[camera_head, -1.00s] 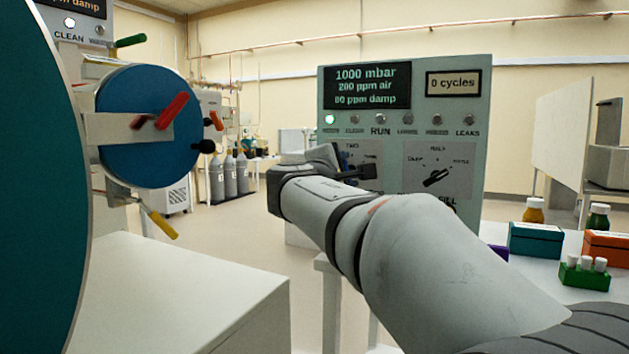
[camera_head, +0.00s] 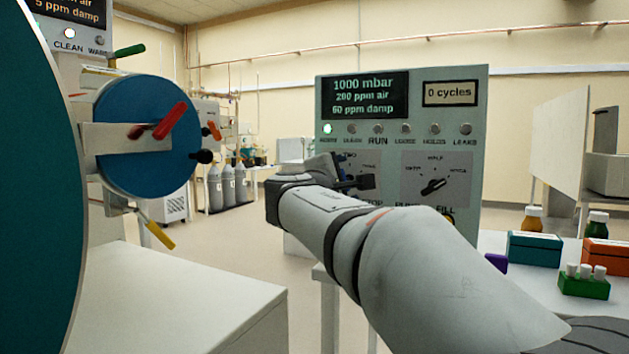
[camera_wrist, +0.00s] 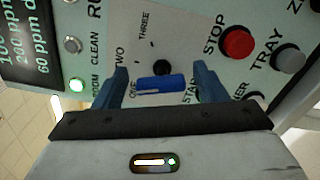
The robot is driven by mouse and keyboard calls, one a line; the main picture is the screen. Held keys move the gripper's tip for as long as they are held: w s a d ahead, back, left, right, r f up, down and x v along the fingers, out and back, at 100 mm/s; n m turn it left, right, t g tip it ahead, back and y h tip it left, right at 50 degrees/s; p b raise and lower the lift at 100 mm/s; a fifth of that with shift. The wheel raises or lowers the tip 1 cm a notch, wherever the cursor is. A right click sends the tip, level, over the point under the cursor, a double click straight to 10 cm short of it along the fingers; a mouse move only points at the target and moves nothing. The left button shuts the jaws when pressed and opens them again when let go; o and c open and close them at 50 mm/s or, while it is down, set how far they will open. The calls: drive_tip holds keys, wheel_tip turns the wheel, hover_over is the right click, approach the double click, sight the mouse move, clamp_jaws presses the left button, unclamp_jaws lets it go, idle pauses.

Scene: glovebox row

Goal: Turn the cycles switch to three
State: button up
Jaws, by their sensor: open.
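The cycles switch is a blue bar knob (camera_wrist: 163,84) on the grey-green panel, with ONE, TWO and THREE printed around it in the wrist view. Its white line lies at the end beside ONE. My gripper (camera_wrist: 160,76) is open, with one dark blue finger off each end of the knob. Narrow gaps show between fingers and knob; I cannot tell how deep the fingers reach. In the head view my gripper (camera_head: 350,178) is in front of the panel's lower left and mostly hides the switch. The display (camera_head: 450,93) reads 0 cycles.
A red STOP button (camera_wrist: 237,42) and a grey TRAY button (camera_wrist: 289,59) sit close to the right finger. A black knob (camera_head: 433,187) is right of my gripper on the panel (camera_head: 400,140). A green tube rack (camera_head: 583,286) stands on the right-hand table.

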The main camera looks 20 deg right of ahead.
drive_tip(key=p+v, duration=0.1)
drive_tip(key=v, duration=0.6)
drive_tip(key=shift+s+a, duration=0.3)
drive_tip(key=shift+r, duration=0.1)
